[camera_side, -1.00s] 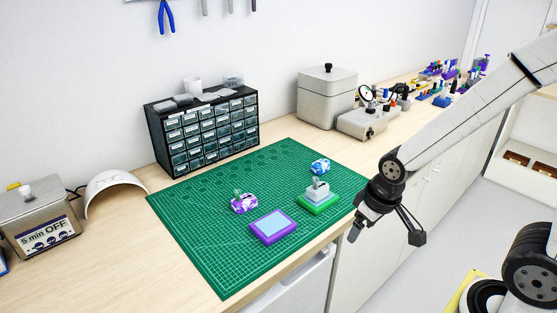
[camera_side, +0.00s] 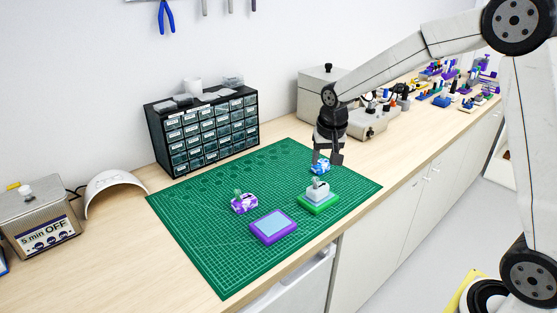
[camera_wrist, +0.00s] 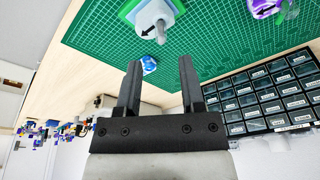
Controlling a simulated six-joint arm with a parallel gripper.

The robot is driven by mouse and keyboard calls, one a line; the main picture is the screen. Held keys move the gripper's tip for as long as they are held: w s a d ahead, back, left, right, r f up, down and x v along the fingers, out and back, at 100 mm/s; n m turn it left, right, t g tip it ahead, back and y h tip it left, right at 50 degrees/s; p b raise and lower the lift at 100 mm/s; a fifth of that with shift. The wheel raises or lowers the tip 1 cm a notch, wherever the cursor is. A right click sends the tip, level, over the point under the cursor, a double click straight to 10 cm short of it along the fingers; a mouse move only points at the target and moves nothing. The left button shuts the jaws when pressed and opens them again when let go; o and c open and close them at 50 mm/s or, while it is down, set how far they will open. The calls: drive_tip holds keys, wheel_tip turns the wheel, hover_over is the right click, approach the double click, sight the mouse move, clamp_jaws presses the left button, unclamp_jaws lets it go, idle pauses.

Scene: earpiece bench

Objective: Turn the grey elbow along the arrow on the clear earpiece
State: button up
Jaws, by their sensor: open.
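The clear earpiece (camera_side: 317,195) sits on a green block on the cutting mat, with a short grey elbow (camera_side: 318,183) upright on top. In the wrist view the clear earpiece (camera_wrist: 150,14) is at the top, with a black arrow on its face and the grey elbow (camera_wrist: 160,32) sticking out. My gripper (camera_side: 327,160) is open and empty, pointing down, behind the clear earpiece and apart from it. In the wrist view both fingers of my gripper (camera_wrist: 160,64) are spread, with the elbow beyond their tips.
A blue-white earpiece (camera_side: 320,168) lies close by my gripper in the picture, partly covered by it. A purple-white earpiece (camera_side: 245,204) and a purple tray with a light blue pad (camera_side: 292,233) are to the left. The mat (camera_side: 210,250) is otherwise clear. A drawer cabinet (camera_side: 205,135) stands behind.

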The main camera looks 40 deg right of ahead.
sight(316, 178)
drive_tip(key=shift+w+d+r+m, duration=0.25)
drive_tip(key=shift+w+d, duration=0.1)
drive_tip(key=shift+w, duration=0.15)
drive_tip(key=shift+w+d+r+m, duration=0.1)
drive_tip(key=shift+w+d+m, duration=0.2)
drive_tip(key=shift+w, duration=0.2)
drive_tip(key=shift+f, duration=0.15)
drive_tip(key=shift+x, duration=4.85)
drive_tip(key=shift+d, duration=0.1)
clamp_jaws()
